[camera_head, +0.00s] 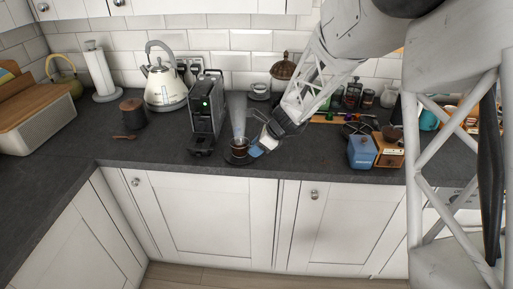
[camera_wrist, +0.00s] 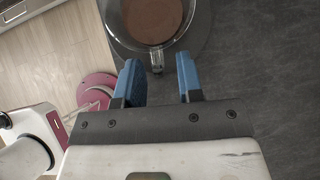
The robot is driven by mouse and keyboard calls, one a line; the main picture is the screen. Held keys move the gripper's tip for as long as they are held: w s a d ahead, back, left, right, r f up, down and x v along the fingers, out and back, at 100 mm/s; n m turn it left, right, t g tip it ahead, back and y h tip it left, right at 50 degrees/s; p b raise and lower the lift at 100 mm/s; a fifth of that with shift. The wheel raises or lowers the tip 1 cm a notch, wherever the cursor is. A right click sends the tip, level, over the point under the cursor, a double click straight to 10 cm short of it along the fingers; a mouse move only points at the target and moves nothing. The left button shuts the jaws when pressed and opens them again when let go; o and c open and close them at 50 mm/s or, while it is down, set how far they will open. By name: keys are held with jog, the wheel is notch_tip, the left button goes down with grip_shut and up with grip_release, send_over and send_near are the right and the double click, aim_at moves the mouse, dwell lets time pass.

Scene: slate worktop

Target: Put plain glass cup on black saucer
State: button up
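The plain glass cup (camera_head: 240,146), holding brown liquid, stands on the front part of the worktop and appears to rest on the black saucer (camera_head: 231,159). In the wrist view the cup (camera_wrist: 153,20) is at the top, its handle pointing down at my gripper. The dark saucer (camera_wrist: 203,35) shows around it, partly hidden by the cup. My gripper (camera_head: 262,145) is just right of the cup. In the wrist view its blue fingers (camera_wrist: 158,72) are apart, with the handle end between their tips and a gap on each side.
A black coffee machine (camera_head: 206,112) stands close left of the cup. A blue box (camera_head: 361,152) and a wooden box (camera_head: 388,150) stand to the right. A cream kettle (camera_head: 165,86) and a small cup (camera_head: 259,88) are at the back. The worktop's front edge is close.

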jog(key=shift+r, duration=0.2)
jog(key=v, duration=1.2)
jog(key=shift+s, duration=0.1)
dwell(0.6)
jog(key=s+d+r+n+h, duration=0.2)
jog(key=s+d+n, duration=0.4)
jog(key=s, duration=0.7)
jog(key=s+d+r+n+t+h, duration=0.1)
jog(key=s+d+r+n+h, duration=0.2)
jog(key=s, duration=1)
jog(key=s+d+r+n+t+h, duration=0.1)
jog(key=s+d+r+n+h, duration=0.1)
jog(key=s+d+n, duration=0.6)
jog(key=s+r+n, duration=0.1)
jog(key=s, duration=0.3)
jog(key=shift+s+d+n+h, duration=0.4)
jog(key=shift+r, duration=0.1)
